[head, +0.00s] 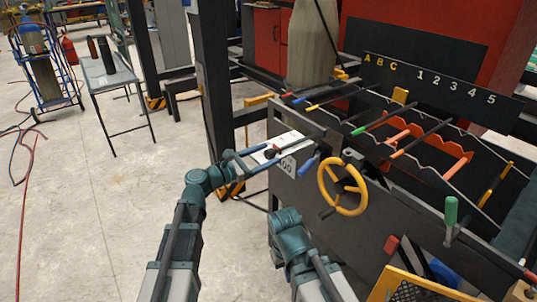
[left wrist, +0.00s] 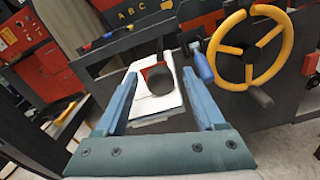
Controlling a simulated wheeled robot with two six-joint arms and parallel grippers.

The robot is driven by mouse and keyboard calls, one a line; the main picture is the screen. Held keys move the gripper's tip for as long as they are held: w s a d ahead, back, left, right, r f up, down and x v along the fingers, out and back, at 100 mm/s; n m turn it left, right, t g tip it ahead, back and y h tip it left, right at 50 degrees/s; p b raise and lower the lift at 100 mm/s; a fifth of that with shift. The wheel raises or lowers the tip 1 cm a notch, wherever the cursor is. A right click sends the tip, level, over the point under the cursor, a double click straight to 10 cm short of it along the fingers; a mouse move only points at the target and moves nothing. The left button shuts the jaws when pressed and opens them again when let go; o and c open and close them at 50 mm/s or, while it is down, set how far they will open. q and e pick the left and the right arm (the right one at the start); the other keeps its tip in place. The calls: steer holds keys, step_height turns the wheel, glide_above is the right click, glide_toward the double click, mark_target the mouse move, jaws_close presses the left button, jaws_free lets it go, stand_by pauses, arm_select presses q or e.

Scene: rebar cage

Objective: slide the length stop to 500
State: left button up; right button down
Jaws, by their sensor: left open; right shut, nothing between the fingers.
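A black knob with a red part (head: 271,153) sits on a white plate (head: 291,138) at the left end of the machine; I take it for the length stop. In the left wrist view the knob (left wrist: 158,80) stands between my blue fingers, above the white plate (left wrist: 170,101). My left gripper (head: 272,152) is open around the knob, and I cannot tell whether either finger touches it. A label (head: 287,166) below shows "00", with any first digit covered. My right gripper (head: 286,220) is low in front of the machine, shut and empty; its fingertips are hard to make out.
A yellow handwheel (head: 342,187) and a blue-handled lever (head: 309,165) are close to the right of my left gripper. Coloured rods (head: 385,121) lie across the machine. A dark post (head: 211,80) stands behind left.

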arm_select(q)
steer(key=shift+w+d, duration=0.35)
steer(key=shift+d, duration=0.15)
jaws_close()
stand_by(1.2)
